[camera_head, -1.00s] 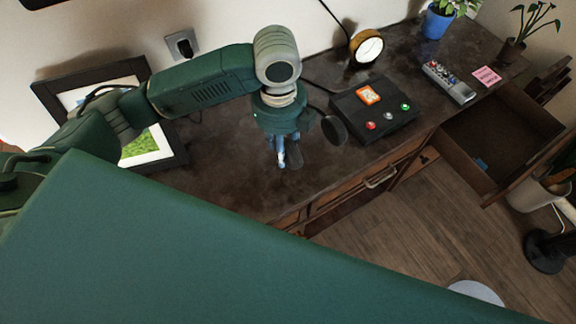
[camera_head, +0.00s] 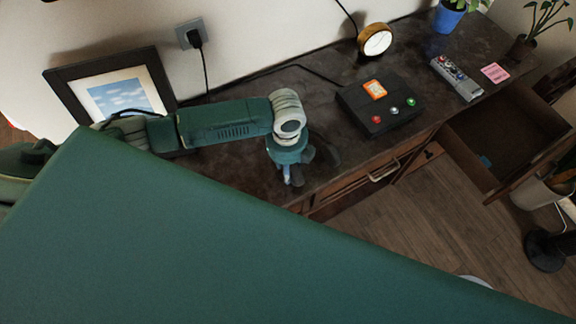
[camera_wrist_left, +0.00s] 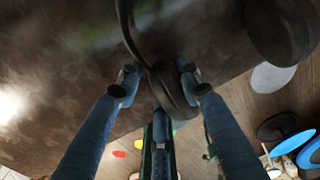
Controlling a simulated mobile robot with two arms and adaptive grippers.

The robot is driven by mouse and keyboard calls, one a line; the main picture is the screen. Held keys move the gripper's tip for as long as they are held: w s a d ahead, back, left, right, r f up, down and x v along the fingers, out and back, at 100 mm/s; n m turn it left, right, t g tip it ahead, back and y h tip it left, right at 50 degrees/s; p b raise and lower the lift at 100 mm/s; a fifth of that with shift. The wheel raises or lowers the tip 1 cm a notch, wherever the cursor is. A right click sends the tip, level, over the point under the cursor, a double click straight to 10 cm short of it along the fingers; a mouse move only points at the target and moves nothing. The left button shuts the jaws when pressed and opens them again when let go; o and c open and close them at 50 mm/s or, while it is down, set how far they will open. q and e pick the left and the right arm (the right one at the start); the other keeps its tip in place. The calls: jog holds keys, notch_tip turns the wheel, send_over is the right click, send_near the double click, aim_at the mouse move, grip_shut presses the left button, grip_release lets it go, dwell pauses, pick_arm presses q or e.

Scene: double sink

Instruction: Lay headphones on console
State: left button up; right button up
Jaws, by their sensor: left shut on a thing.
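The dark headphones (camera_head: 327,153) are in my left gripper (camera_head: 292,180), at the front part of the dark desk. In the left wrist view, the fingers of this gripper (camera_wrist_left: 160,82) are shut on one ear cup of the headphones (camera_wrist_left: 172,90). The headband curves up out of that view, and the other ear cup (camera_wrist_left: 280,28) hangs at the upper right. The console (camera_head: 380,108), a black box with an orange screen and red, white and green buttons, is on the desk to the right of the gripper, apart from the headphones. My right gripper is out of view.
A round clock (camera_head: 375,40) stands behind the console. A grey remote (camera_head: 457,78) and a pink note (camera_head: 495,73) lie to its right. A drawer (camera_head: 505,140) is open at the desk's front right. A framed picture (camera_head: 115,90) leans at the left.

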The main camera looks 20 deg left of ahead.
pick_arm(q)
jog(key=o, duration=1.3)
jog(key=shift+f, duration=0.1)
notch_tip(320, 180, up, 12)
jog(key=shift+s+r+b, duration=0.1)
jog(key=shift+r+b, duration=0.1)
jog(key=shift+b, duration=0.4)
